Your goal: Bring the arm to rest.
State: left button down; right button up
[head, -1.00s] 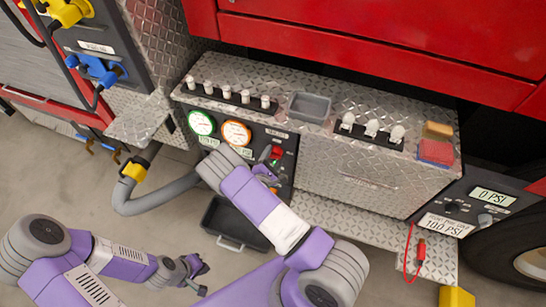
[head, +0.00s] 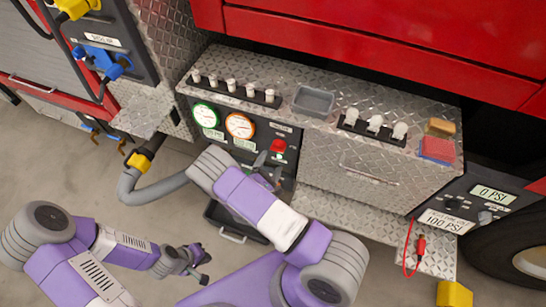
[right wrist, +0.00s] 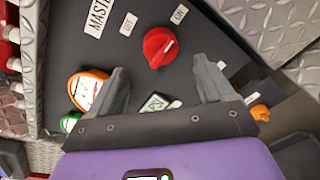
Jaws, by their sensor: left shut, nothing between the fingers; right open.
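My right gripper (head: 267,172) is open and empty in front of the pump panel (head: 240,152), just below the red master knob (head: 279,146). In the right wrist view, the two fingers of this gripper (right wrist: 163,90) stand apart. My left gripper (head: 203,268) is shut and empty, low over the floor at the left. The right arm hides part of the panel's lower area.
A grey hose (head: 152,190) curves out left of the panel. A diamond-plate step (head: 345,222) juts out to the right. A shelf above carries a grey tray (head: 313,101), a sponge (head: 441,127) and a red cloth (head: 437,149).

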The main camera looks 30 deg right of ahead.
jog(key=shift+s+a, duration=0.1)
dwell(0.5)
jog(key=s+d+f+m+g, duration=0.2)
jog(key=s+f+g, duration=0.1)
jog(key=s+g, duration=0.25)
jog(key=s+d+f+m+g, duration=0.2)
jog(key=s+m+g, duration=0.1)
jog(key=s+g, duration=0.3)
jog(key=s+a+f+m+g+y, duration=0.3)
jog(key=s+a+g+y, duration=0.15)
jog(key=s, duration=0.55)
jog(key=s+a+m+y, duration=0.2)
jog(key=a+m+y, duration=0.4)
jog(key=a+y, duration=0.4)
jog(key=w+a+r+m+t+y, duration=0.2)
jog(key=w+a+m+t, duration=0.2)
jog(key=w+m+t, duration=0.1)
jog(key=shift+w+r+m, duration=0.3)
jog(key=shift+w, duration=0.25)
